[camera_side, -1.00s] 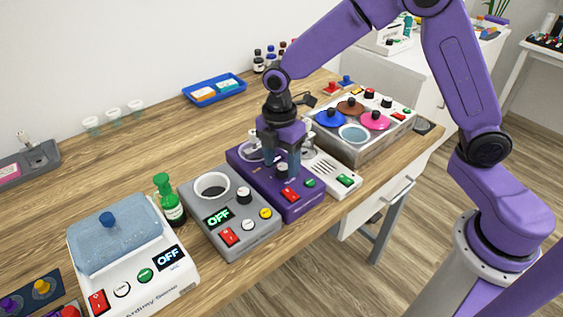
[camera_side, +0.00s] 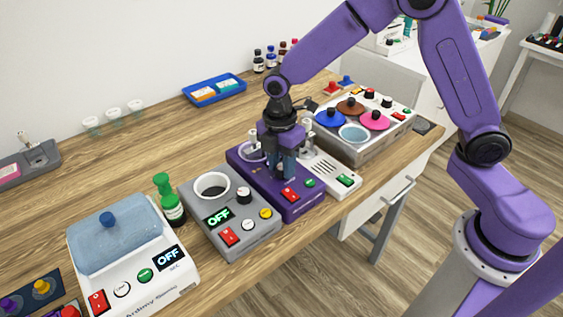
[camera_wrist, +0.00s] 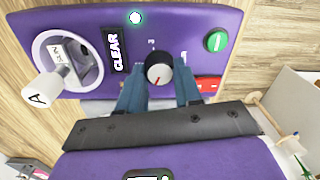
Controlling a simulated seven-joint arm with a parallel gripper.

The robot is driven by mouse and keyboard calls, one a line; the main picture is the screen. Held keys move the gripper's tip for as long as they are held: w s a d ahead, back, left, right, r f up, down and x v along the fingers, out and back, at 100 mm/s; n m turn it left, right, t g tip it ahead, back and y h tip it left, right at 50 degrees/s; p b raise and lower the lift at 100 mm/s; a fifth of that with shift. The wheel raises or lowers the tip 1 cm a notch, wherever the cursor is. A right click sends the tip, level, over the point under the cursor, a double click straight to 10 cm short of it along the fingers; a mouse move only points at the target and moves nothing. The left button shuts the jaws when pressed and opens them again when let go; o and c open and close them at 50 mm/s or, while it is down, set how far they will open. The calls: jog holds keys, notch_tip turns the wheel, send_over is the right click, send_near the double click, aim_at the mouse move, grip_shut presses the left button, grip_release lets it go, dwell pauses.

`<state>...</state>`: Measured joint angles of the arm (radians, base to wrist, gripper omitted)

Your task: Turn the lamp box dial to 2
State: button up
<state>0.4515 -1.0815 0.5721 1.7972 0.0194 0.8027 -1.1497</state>
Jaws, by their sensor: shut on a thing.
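The purple lamp box (camera_side: 240,167) stands mid-table in the side view; its top (camera_wrist: 205,20) fills the upper wrist view. Its dial (camera_wrist: 159,66) is black with a pale cap and a red mark pointing towards the bottom of the wrist view. Small marks beside it are too small to read. My gripper (camera_side: 282,174) points down over the box. In the wrist view my gripper (camera_wrist: 160,82) has a blue finger on either side of the dial, shut on it. The fingers hide the dial in the side view.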

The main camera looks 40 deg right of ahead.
jog(key=m, duration=0.6)
jog(key=shift+w, duration=0.1)
jog(key=m, duration=0.6)
jog(key=shift+m, duration=0.4)
jog(key=shift+d, duration=0.1)
jog(key=o, duration=1)
jog(key=shift+o, duration=0.2)
jog(key=shift+r, duration=0.15)
notch_tip(320, 180, up, 17)
jog(key=shift+w+d+r, duration=0.15)
jog(key=shift+w+d, duration=0.05)
jog(key=shift+d, duration=0.05)
